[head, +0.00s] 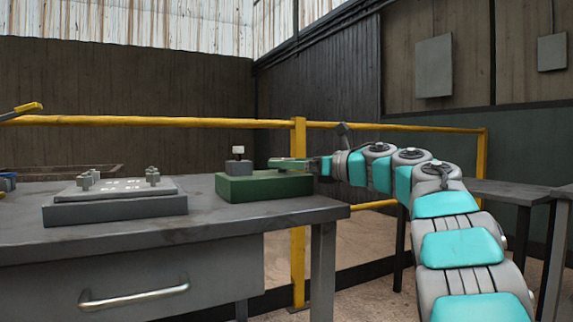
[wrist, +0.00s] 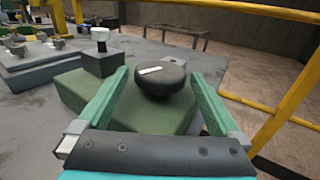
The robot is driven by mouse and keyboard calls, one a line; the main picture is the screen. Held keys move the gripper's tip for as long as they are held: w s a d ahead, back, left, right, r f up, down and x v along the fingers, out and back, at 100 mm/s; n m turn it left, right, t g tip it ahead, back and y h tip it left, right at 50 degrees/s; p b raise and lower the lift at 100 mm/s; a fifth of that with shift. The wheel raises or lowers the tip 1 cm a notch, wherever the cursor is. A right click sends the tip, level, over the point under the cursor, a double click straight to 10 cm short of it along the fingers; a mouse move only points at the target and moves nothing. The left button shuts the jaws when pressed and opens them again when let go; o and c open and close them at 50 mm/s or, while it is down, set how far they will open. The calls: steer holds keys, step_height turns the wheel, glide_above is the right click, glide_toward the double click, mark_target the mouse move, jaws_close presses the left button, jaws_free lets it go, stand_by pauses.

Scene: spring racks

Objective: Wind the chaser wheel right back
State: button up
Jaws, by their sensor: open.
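The chaser wheel appears to be the dark round knob (wrist: 162,80) with a white mark on top, in the wrist view. It sits on a green block (wrist: 150,118), which also shows on the table in the head view (head: 265,188). My gripper (wrist: 159,74) is open, with one green finger on each side of the knob in the picture. I cannot tell whether either finger touches it. In the head view my gripper (head: 272,163) is low over the green block and hides the knob.
A dark block with a white-topped post (head: 238,158) stands at the green block's left end. A grey plate with fittings (head: 115,208) lies further left on the table (head: 200,232). A yellow rail (head: 150,121) runs behind, with a yellow post (head: 298,150) close to my arm.

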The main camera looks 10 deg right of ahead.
steer(key=v, duration=0.7)
